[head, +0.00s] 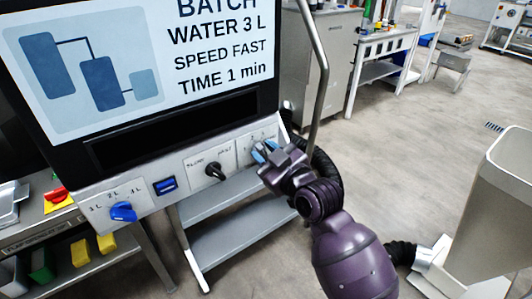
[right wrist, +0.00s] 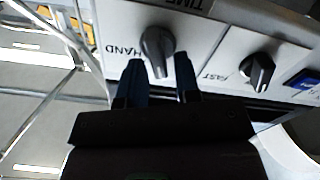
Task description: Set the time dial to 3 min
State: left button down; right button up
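The time dial (right wrist: 157,48) is a grey knob with a pointer handle, under an upside-down "TIME" label in the right wrist view. "HAND" is printed beside it. My right gripper (right wrist: 159,64) is open, with one dark blue finger on each side of the dial's handle and a visible gap to it. In the head view my right gripper (head: 264,153) is at the right end of the control panel and hides most of the dial there. The screen (head: 150,65) reads BATCH, WATER 3 L, SPEED FAST, TIME 1 min. My left gripper is not in view.
The black speed knob (head: 216,171) sits left of the time dial, then a blue switch (head: 165,185) and the blue water knob (head: 123,211). A curved metal bar (head: 320,75) rises close to my right gripper. A grey bin (head: 492,220) stands at the right.

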grip_shut()
